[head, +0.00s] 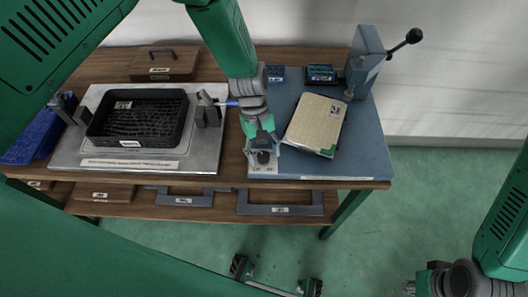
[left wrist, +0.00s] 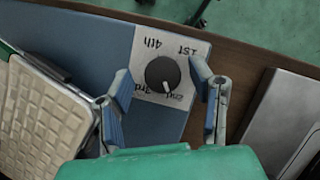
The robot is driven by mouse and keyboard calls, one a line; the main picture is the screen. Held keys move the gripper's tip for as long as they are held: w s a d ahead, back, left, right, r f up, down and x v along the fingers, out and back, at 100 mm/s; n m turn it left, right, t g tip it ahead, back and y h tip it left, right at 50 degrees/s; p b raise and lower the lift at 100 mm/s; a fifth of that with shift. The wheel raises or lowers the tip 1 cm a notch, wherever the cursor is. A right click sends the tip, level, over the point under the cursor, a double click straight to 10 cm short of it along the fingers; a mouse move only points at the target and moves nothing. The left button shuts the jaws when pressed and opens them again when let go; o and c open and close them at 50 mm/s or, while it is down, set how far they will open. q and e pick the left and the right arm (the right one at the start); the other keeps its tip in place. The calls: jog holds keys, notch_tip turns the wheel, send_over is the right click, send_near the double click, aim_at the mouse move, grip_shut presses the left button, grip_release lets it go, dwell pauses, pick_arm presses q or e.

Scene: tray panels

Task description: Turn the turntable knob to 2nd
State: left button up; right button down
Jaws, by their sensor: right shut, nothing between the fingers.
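The black round turntable knob (left wrist: 163,74) sits on a white label plate (left wrist: 140,60) marked 1ST, 2nd, 3rd and 4th, upside down in the left wrist view. A pale mark on the knob points down, near the 2nd and 3rd marks; which one is hard to tell. My left gripper (head: 263,157) is over the plate at the front of the blue panel. Its fingers (left wrist: 165,98) stand apart on either side of the knob, with visible gaps. In the head view the gripper mostly hides the knob. My right gripper (head: 412,288) is shut and empty at the bottom right, partly seen.
A beige keyboard-like block (head: 315,124) lies on the blue panel (head: 365,150), close beside my left gripper. A lever post (head: 369,55) stands at the back right. A black tray (head: 174,106) sits on a silver plate (head: 70,150) to the left. The panel's front right is clear.

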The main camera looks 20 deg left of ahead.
pick_arm(q)
jog(key=shift+r, duration=0.3)
jog(key=v, duration=1.1)
jog(key=shift+w, duration=0.15)
jog(key=shift+a, duration=0.15)
